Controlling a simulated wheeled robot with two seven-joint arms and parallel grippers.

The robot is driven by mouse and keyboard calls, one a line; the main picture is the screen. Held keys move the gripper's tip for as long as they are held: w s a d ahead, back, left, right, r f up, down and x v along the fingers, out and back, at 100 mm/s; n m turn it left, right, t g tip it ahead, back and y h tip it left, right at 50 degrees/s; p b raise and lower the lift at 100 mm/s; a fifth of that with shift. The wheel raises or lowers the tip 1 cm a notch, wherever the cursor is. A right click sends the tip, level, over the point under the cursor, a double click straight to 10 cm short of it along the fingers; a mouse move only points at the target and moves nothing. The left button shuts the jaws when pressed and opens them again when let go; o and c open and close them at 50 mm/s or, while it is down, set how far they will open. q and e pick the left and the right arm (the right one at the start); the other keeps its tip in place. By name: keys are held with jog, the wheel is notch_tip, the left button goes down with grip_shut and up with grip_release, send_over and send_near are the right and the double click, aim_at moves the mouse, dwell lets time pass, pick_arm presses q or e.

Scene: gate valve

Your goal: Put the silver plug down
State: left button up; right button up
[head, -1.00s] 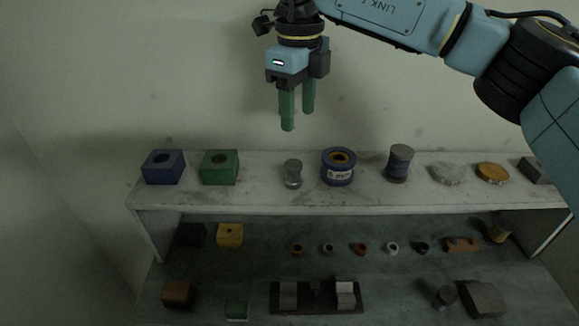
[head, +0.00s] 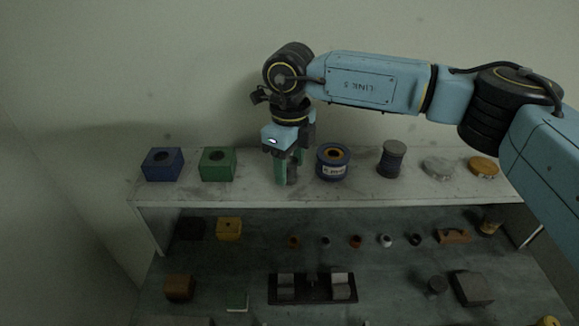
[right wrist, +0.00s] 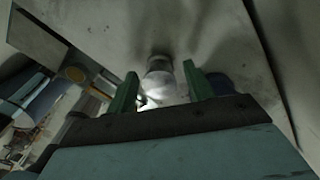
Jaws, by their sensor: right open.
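The silver plug (head: 292,177) stands upright on the upper shelf, partly hidden by my right gripper (head: 287,174). That gripper points down over it, with its green fingers open and apart. In the right wrist view the plug (right wrist: 160,82) shows bright between the two green fingers (right wrist: 160,88), with a gap visible towards the right finger. Whether the left finger touches it I cannot tell. My left gripper is not in view.
On the upper shelf (head: 240,192), a blue spool (head: 333,170) stands close right of the gripper. A green block (head: 217,164) and a blue block (head: 162,165) stand to the left. The shelf's front strip is clear.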

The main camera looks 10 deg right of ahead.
grip_shut()
dwell(0.3)
